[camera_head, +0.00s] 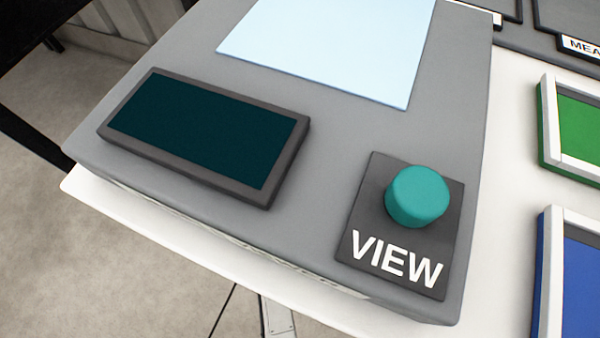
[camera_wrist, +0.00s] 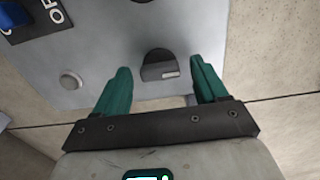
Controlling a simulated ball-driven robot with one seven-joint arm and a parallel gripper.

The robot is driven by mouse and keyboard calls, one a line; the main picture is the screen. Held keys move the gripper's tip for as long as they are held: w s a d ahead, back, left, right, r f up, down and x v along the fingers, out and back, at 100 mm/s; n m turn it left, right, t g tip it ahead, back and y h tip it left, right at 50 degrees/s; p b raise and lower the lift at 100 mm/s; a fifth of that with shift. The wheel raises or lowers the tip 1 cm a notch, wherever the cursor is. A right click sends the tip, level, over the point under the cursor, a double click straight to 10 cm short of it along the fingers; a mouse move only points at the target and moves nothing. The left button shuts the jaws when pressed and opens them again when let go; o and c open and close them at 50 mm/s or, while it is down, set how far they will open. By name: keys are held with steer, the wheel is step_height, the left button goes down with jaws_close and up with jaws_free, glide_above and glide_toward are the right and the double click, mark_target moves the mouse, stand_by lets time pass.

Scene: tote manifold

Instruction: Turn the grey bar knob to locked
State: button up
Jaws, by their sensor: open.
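In the wrist view, a dark grey knob (camera_wrist: 158,62) with a rounded top and a small pale mark at its lower right stands out from a light grey panel (camera_wrist: 185,22). It looks like the grey bar knob; no "locked" label is readable. My gripper (camera_wrist: 161,66) is open, with one teal finger to the left and one to the right of the knob in the picture. Gaps show on both sides, and neither finger appears to touch it. How far the fingertips are from the panel is hard to tell. The head view shows neither the knob nor my gripper.
In the wrist view, a round pale button (camera_wrist: 71,79) is left of the knob, and a blue control (camera_wrist: 14,17) sits upper left by a partly cut label. The head view shows a grey console (camera_head: 330,150) with a dark screen (camera_head: 200,130) and teal VIEW button (camera_head: 417,196).

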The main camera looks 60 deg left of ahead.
steer(key=shift+c, duration=0.3)
steer(key=c, duration=1)
steer(key=shift+m, duration=0.4)
steer(key=m, duration=0.3)
steer(key=shift+m, duration=0.4)
steer(key=m, duration=0.4)
steer(key=shift+m, duration=0.3)
steer(key=m, duration=0.4)
steer(key=shift+m, duration=2.4)
